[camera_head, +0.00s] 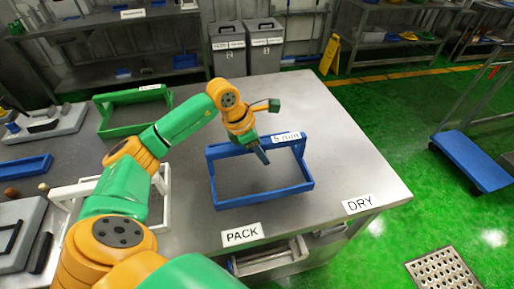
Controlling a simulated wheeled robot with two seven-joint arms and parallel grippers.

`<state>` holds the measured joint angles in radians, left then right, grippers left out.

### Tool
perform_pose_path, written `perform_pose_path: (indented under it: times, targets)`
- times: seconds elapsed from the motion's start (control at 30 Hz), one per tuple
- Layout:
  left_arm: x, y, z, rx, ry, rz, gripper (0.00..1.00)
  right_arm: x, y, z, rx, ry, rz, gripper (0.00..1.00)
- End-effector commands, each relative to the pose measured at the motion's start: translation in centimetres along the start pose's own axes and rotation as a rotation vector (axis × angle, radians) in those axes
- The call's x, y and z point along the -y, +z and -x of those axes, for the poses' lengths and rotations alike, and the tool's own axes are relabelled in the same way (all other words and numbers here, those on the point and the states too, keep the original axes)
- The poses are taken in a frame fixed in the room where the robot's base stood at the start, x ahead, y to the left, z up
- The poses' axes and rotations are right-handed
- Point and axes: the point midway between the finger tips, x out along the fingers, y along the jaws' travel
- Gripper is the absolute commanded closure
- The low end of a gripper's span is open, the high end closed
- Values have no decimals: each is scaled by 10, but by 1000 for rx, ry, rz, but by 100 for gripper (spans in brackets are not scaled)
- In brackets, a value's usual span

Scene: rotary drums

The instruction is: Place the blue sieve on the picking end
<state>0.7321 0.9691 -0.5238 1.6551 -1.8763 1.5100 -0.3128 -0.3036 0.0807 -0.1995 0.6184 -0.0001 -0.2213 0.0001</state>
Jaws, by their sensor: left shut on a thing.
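The blue sieve (267,195) is an open rectangular frame with a raised handle bar and a white "5 mm" tag. It is over the right part of the grey table (340,150), behind the PACK label (241,234). I cannot tell whether its base touches the tabletop. My left gripper (262,151) reaches in from the left and is shut on the sieve's handle bar, next to the tag. A DRY label (359,204) is at the table's front right corner. No label for a picking end is readable. My right gripper is out of view.
A green sieve (101,116) stands at the back left, and a white sieve (162,181) is partly behind my left arm. Scales and a blue tray (26,167) are at far left. The tabletop right of the blue sieve is clear. Grey bins (227,55) stand behind.

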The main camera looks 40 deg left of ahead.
Motion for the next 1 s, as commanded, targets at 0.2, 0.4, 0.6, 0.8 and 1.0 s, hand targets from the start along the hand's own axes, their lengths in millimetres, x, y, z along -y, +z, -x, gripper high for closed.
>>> perform_pose_path:
  times: [0.2, 0.4, 0.6, 0.8, 1.0]
  targets:
    - [0, -9, -23, 1, 1, 0, 100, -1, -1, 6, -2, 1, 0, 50]
    - [0, -10, -24, -1, 0, 0, 52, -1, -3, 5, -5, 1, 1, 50]
    - [0, -10, -23, 0, 0, 0, 38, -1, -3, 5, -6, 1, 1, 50]
    - [-1, -9, -18, 2, 3, 0, 38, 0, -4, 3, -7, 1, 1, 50]
    - [-2, -10, 32, 4, 8, -1, 38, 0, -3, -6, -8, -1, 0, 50]
